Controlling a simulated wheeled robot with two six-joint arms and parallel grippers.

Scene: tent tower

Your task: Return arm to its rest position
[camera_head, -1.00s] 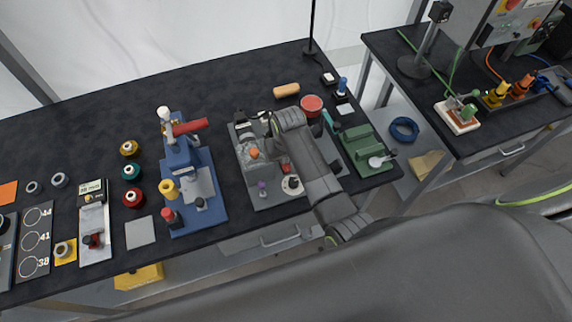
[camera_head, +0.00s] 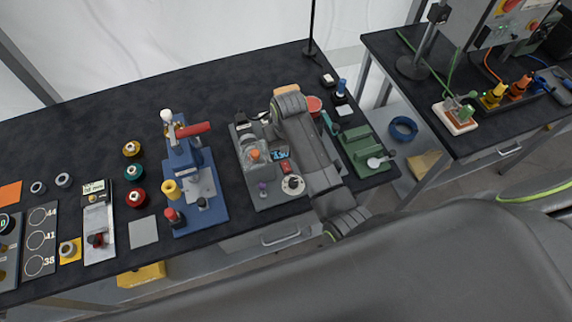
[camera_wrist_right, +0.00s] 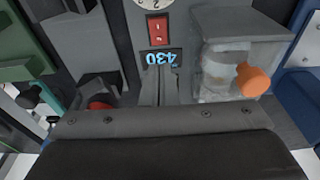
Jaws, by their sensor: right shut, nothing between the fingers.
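My right arm (camera_head: 310,150) reaches from the lower right over the grey machine (camera_head: 262,190) on the black bench. Its gripper is hidden under the arm in the head view. In the right wrist view the gripper (camera_wrist_right: 160,78) has its narrow fingers together with nothing between them. They point toward the machine's blue 430 display (camera_wrist_right: 162,58) and red switch (camera_wrist_right: 157,29); I cannot tell the exact gap. The machine's orange knob (camera_wrist_right: 253,80) is to their right. My left gripper is not in view.
A blue press (camera_head: 190,180) with a red handle stands left of the machine. A green fixture (camera_head: 365,150) stands close on the right, near a red round container (camera_head: 314,104). Several spools and gauges lie at the left. The back left of the bench (camera_head: 90,125) is clear.

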